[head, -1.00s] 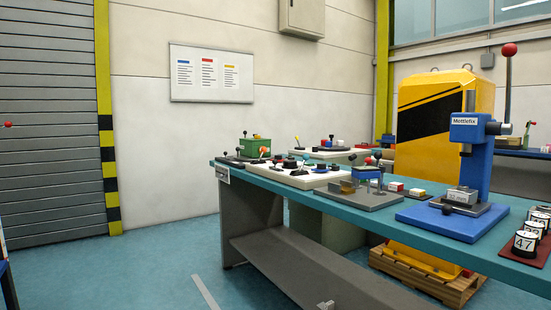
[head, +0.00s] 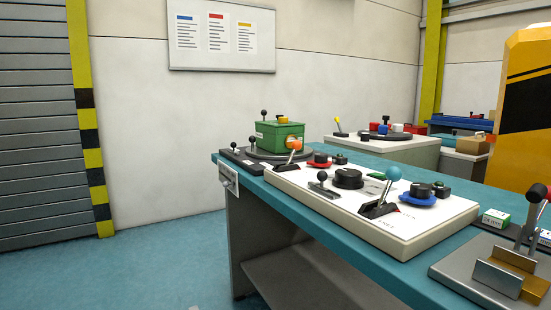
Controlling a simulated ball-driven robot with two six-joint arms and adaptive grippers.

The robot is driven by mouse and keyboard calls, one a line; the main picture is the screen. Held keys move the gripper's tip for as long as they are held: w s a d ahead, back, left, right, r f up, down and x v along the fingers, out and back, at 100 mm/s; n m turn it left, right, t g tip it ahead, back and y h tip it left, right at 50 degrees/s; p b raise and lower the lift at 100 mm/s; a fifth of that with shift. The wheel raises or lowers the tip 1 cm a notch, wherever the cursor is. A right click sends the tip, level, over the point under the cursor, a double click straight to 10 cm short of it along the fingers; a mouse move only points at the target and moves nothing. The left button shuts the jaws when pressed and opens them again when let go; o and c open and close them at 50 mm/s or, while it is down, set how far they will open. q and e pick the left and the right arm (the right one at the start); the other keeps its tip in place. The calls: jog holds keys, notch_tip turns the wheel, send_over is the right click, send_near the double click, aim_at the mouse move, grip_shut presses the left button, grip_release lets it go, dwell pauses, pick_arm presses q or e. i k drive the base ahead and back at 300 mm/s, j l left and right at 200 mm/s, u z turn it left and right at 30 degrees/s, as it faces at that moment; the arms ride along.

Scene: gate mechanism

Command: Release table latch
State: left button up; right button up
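A green box (head: 267,135) with a black-knobbed lever stands on a round dark plate (head: 305,153) at the far end of the teal bench (head: 345,245). A dark block (head: 238,157) with small black-knobbed levers lies beside the plate, at the bench's left corner. Neither of my grippers is in view.
A grey metal fixture (head: 500,268) is at lower right. Open blue floor (head: 150,270) lies left of the bench.

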aim_at(233, 145)
jog(key=i+z, duration=0.1)
jog(key=z, duration=0.25)
jog(key=i+j+z, duration=0.65)
jog(key=j+z, duration=0.2)
jog(key=j, duration=0.15)
jog(key=i+j, duration=0.1)
jog(key=j, duration=0.25)
jog(key=i+j, duration=0.15)
jog(key=j, duration=0.15)
jog(key=i+j, duration=0.1)
jog(key=j, duration=0.2)
jog(key=i+j, duration=0.15)
jog(key=j, duration=0.2)
jog(key=z, duration=0.05)
